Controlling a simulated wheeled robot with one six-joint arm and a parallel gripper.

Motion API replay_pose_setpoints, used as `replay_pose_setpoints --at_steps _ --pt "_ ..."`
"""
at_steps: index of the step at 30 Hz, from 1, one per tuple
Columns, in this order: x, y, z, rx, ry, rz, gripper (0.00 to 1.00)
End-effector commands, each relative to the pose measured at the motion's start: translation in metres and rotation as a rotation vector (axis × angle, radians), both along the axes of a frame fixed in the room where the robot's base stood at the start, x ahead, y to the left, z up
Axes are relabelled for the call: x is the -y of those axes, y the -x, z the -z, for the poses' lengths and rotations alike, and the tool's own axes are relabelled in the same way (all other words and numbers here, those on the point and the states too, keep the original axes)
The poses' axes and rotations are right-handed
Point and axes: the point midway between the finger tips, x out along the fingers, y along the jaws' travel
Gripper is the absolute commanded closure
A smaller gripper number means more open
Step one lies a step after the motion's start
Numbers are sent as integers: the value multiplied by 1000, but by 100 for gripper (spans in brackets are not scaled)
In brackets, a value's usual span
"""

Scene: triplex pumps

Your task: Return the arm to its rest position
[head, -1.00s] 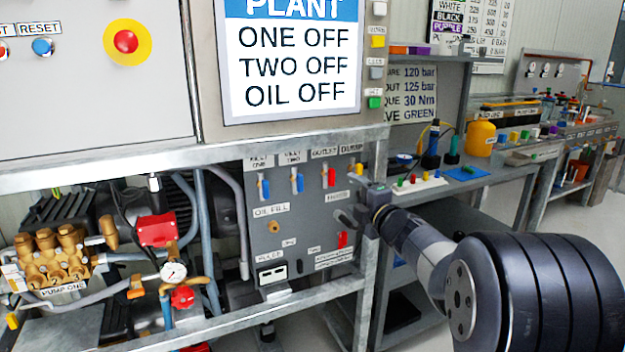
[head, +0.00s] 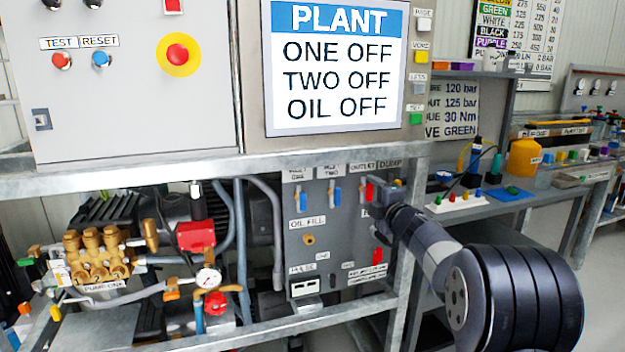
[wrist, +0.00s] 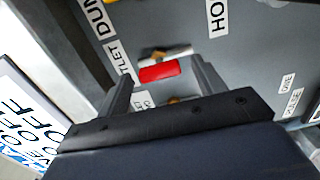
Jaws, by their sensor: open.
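My gripper (head: 376,199) is open in front of the right part of the grey valve panel (head: 322,235), close to the red outlet handle (head: 369,191). In the wrist view, a red handle (wrist: 160,71) shows in the gap between the two spread fingers of my gripper (wrist: 165,85). I cannot tell how far it is from the fingers, and neither finger is seen closed on it. My arm reaches in from the lower right. My gripper hides the handle under the dump label.
Blue inlet handles (head: 336,196) are left of the gripper. A steel frame rail (head: 215,170) runs above, below the plant screen (head: 337,65). A bench (head: 490,205) with small coloured parts stands behind on the right. The pump (head: 97,255) is at lower left.

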Motion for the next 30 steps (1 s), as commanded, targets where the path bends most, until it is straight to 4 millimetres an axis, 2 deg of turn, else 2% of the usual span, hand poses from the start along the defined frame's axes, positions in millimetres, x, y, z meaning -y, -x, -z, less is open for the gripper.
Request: replay_pose_setpoints --at_steps 7,11,28,30 --pt "1 3 1 5 14 0 35" --pt "5 13 -1 6 18 0 35" --pt "35 106 -1 6 18 2 35" --pt "28 88 2 5 18 -4 35"
